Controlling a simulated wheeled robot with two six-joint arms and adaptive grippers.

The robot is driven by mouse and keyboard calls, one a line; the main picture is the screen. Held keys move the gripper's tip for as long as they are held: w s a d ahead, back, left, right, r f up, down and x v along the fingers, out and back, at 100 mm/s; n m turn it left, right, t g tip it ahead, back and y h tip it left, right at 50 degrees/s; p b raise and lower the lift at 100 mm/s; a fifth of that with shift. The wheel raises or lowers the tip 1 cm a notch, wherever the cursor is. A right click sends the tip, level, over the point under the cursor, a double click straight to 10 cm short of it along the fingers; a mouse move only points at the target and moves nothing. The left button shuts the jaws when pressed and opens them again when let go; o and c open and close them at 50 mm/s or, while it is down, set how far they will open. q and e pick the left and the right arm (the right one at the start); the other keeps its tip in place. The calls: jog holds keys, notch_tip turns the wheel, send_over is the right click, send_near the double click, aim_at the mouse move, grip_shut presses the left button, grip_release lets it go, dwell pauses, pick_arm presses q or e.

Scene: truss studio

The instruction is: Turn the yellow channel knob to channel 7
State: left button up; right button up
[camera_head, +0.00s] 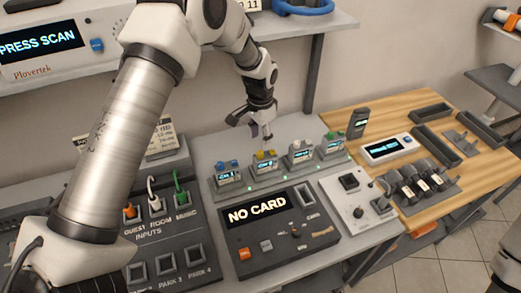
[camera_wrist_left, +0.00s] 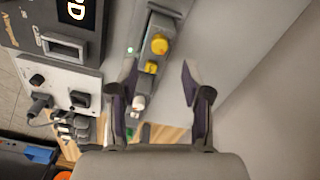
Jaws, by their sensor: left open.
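The yellow channel knob (camera_head: 265,154) sits on top of a small grey unit in the middle of the bench. The unit has a lit display (camera_head: 267,168) whose channel text is too small to read surely. My left gripper (camera_head: 262,134) is above this unit, fingers pointing down. In the left wrist view two yellow round parts (camera_wrist_left: 159,44) (camera_wrist_left: 151,67) lie in line on the unit, between the fingers' sides. The open left fingers (camera_wrist_left: 160,78) stand apart with nothing held. I cannot tell whether they touch the knob. My right gripper is not in view.
Similar units with blue (camera_head: 226,163), white (camera_head: 299,145) and green (camera_head: 331,135) knobs stand in the same row. A dark console (camera_head: 270,222) reading NO CARD is in front. A panel with plugged cables (camera_head: 155,215) lies left, a wooden bench (camera_head: 385,118) right.

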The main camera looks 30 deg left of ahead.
aim_at(260, 152)
pick_arm(q)
notch_tip(260, 152, down, 6)
jog(key=shift+s+r+p, duration=0.1)
jog(key=shift+r+p, duration=0.1)
jog(key=shift+p, duration=0.55)
jog(key=shift+f, duration=0.3)
grip_shut()
jog(key=shift+n+b, duration=0.3)
jog(key=shift+n, duration=0.9)
jog(key=n, duration=0.2)
jog(key=shift+n, duration=0.3)
grip_release()
